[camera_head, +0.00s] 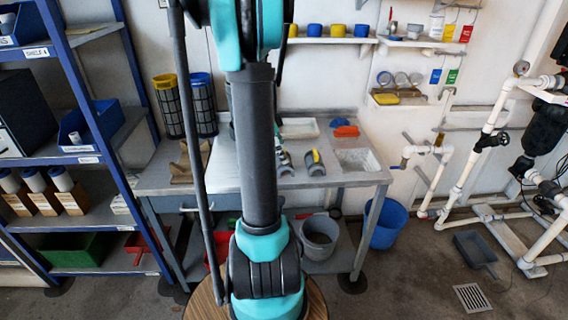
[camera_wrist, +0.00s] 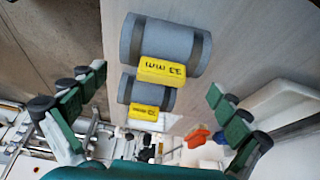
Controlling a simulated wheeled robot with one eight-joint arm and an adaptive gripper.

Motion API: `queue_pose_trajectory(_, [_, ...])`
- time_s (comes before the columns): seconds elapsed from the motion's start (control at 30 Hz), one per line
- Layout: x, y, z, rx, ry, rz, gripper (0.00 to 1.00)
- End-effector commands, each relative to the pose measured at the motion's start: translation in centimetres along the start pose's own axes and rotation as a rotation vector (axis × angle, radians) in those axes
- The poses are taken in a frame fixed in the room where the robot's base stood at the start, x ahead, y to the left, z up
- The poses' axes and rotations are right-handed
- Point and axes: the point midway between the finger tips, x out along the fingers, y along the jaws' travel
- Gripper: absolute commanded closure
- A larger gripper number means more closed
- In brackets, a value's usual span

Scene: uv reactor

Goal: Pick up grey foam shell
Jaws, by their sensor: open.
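Two grey foam shells with yellow "33 mm" tags lie on the workbench. In the wrist view the larger-looking grey foam shell (camera_wrist: 175,38) is at the top centre and the other grey foam shell (camera_wrist: 135,90) is just below it. In the head view one shell (camera_head: 316,170) with its yellow tag shows right of my arm, and another (camera_head: 285,165) lies close beside my arm, partly hidden. My gripper (camera_wrist: 157,82) is open, its green-padded fingers spread to either side of the shells, with nothing held. In the head view my arm hides most of the gripper.
The workbench (camera_head: 225,172) also holds a grey tray (camera_head: 373,167), a white tray (camera_head: 299,121) and an orange-red object (camera_head: 346,131). Blue shelving (camera_head: 85,160) stands at the left, white pipework (camera_head: 470,160) at the right. A wall shelf (camera_head: 330,40) with cups is above.

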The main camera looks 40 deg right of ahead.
Motion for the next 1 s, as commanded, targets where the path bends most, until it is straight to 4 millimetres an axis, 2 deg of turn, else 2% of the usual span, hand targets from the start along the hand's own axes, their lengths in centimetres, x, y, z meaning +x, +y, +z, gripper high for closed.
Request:
queue_pose_trajectory(0.13, [1.1,-0.1,0.0,0.001,0.0,0.0,0.0])
queue_pose_trajectory(0.4, [4.7,-0.2,0.0,0.001,0.0,0.001,0.0])
queue_pose_trajectory(0.73, [5.3,-0.2,0.1,0.0,0.0,0.0,0.0])
queue_pose_trajectory(0.9, [5.3,-0.2,0.1,0.0,0.0,0.0,0.21])
queue_pose_trajectory(1.0, [5.3,-0.2,0.1,0.0,0.0,0.0,0.3])
